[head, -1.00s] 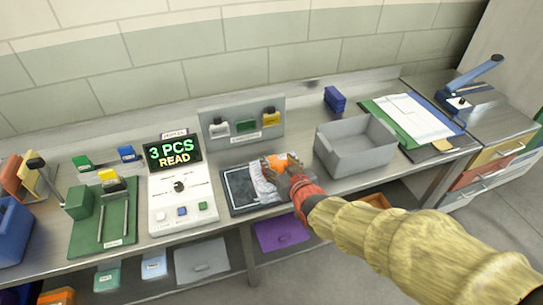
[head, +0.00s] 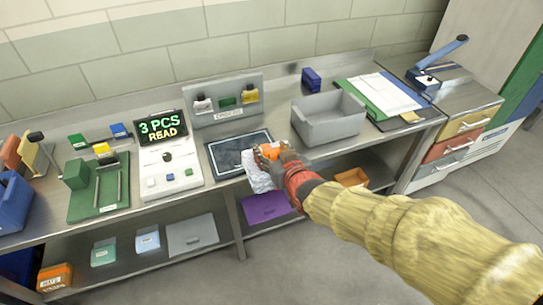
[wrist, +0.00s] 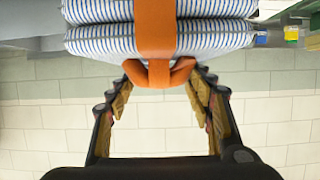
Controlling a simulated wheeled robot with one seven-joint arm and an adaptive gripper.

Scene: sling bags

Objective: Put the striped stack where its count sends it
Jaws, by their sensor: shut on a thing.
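The striped stack (wrist: 90,38) is white cloth with blue stripes, bound by an orange strap with a loop handle. In the wrist view the strap's loop (wrist: 157,72) lies between my gripper's fingers (wrist: 160,85). In the head view my gripper (head: 272,158) is shut on the strap, and the stack (head: 258,175) hangs at the bench's front edge, off the dark pad (head: 228,152). The reader (head: 165,160) shows "3 PCS READ" in green on its display (head: 161,127). My forearm hides part of the bench front.
A grey open bin (head: 328,122) stands right of the pad. A rack (head: 225,103) with coloured tags is behind it. An orange tray (head: 351,178) and a purple folder (head: 265,207) are on the lower shelf. Colour-fronted drawers (head: 452,145) stand at the right.

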